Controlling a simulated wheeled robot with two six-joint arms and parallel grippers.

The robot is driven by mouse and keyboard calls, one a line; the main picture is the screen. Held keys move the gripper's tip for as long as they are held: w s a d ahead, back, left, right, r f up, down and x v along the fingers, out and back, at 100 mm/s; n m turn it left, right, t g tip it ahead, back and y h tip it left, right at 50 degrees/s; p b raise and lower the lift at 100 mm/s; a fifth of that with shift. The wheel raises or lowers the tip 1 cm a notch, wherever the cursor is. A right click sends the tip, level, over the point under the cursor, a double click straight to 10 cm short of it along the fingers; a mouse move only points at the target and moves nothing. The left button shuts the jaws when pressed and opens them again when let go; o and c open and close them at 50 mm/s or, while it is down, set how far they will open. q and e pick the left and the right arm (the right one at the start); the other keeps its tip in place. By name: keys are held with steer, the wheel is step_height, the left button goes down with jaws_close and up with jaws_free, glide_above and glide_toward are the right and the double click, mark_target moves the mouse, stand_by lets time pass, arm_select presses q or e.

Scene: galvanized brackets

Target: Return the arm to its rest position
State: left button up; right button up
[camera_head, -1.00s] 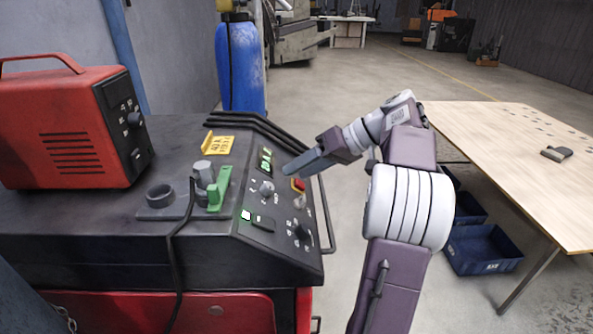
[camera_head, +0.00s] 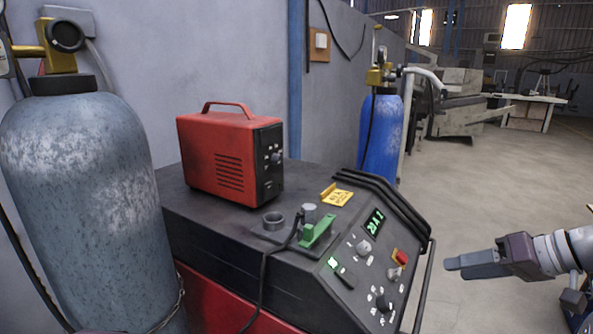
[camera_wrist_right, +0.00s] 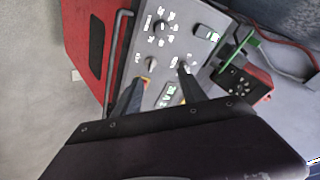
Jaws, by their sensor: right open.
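My right gripper (camera_head: 456,266) reaches in from the right edge in the head view, pointing left. It is apart from the welding machine's control panel (camera_head: 345,290), over the floor to its right. In the right wrist view, the two fingers of my right gripper (camera_wrist_right: 161,82) stand spread with nothing between them. The panel (camera_wrist_right: 205,60) with its knobs and green display lies beyond them. My left gripper is not in view.
A red portable unit (camera_head: 215,155) stands on the machine's dark top beside a green clamp (camera_head: 318,232). A black guard rail runs along the machine's right edge. A grey cylinder (camera_head: 85,190) and a blue cylinder (camera_head: 381,140) stand nearby. Open floor (camera_head: 500,190) lies right.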

steer(key=a+r+n+g+y+p, duration=0.2)
steer(key=a+r+n+g+p, duration=0.15)
steer(key=a, duration=0.85)
steer(key=s+a+f+g+h+p, duration=0.25)
steer(key=s+a+f+p, duration=0.3)
steer(key=a, duration=0.35)
steer(key=s+f+g+h+p, duration=0.2)
steer(key=s+f+h, duration=0.1)
steer(key=s+f, duration=0.5)
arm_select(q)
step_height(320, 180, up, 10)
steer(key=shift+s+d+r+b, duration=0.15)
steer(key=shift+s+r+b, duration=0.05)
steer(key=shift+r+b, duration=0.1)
arm_select(e)
steer(key=d+f+m+t+h, duration=0.2)
steer(key=d+f, duration=0.3)
steer(key=f, duration=0.3)
steer(key=shift+s+d+m+h, duration=0.15)
steer(key=shift+d+m+h, duration=0.15)
steer(key=shift+m+h, duration=0.45)
steer(key=shift+f, duration=0.1)
